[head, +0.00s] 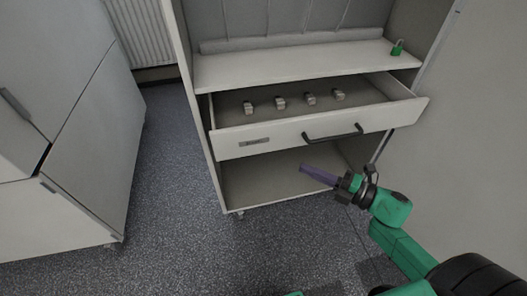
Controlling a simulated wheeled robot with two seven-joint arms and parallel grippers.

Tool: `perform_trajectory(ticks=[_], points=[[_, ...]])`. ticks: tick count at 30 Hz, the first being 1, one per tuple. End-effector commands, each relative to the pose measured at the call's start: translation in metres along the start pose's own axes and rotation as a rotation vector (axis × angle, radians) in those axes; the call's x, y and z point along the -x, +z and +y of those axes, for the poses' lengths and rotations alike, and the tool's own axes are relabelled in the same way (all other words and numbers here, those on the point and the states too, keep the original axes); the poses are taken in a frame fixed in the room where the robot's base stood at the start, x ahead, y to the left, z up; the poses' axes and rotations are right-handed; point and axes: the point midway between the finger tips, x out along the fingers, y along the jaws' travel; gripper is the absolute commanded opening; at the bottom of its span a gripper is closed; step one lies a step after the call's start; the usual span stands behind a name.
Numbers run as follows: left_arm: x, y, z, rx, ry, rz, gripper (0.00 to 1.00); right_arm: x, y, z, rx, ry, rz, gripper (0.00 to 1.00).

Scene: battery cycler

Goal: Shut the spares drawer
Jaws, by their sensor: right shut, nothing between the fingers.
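The spares drawer (285,134) is pulled open from the pale cabinet, with a label plate on its left and a dark bar handle (333,133) on its right. Several small metallic parts (280,102) stand in a row inside it. My right gripper (303,168) is shut and empty. In the picture it is just below the drawer front, left of and below the handle, in front of the open lower compartment. Whether it touches the drawer cannot be told, but it looks apart. My left gripper is not in view.
A green padlock-like item (397,47) stands on the shelf (300,63) above the drawer. A grey cabinet (75,110) stands on the left, a radiator (143,32) behind. Speckled floor (170,190) between the cabinets is clear. A wall (470,120) rises on the right.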

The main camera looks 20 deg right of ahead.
Motion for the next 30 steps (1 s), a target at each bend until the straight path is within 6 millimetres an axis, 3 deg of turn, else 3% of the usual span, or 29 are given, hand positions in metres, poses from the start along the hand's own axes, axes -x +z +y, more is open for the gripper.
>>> perform_trajectory(ticks=[5, 12, 15, 21, 30], points=[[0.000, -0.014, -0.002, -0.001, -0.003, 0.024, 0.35, -0.036, 0.001, 0.002, 0.002, 0.004, -0.001, 0.00], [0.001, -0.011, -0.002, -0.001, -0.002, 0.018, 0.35, -0.089, 0.002, 0.002, -0.001, 0.003, -0.003, 0.00], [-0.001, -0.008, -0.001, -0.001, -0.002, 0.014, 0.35, -0.102, 0.016, 0.001, -0.001, 0.001, -0.005, 0.00], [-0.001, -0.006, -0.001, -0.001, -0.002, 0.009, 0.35, -0.116, 0.029, 0.000, -0.004, 0.000, -0.005, 0.00], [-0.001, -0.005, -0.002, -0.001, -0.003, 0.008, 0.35, -0.116, 0.030, 0.000, -0.006, 0.000, -0.005, 0.00]])
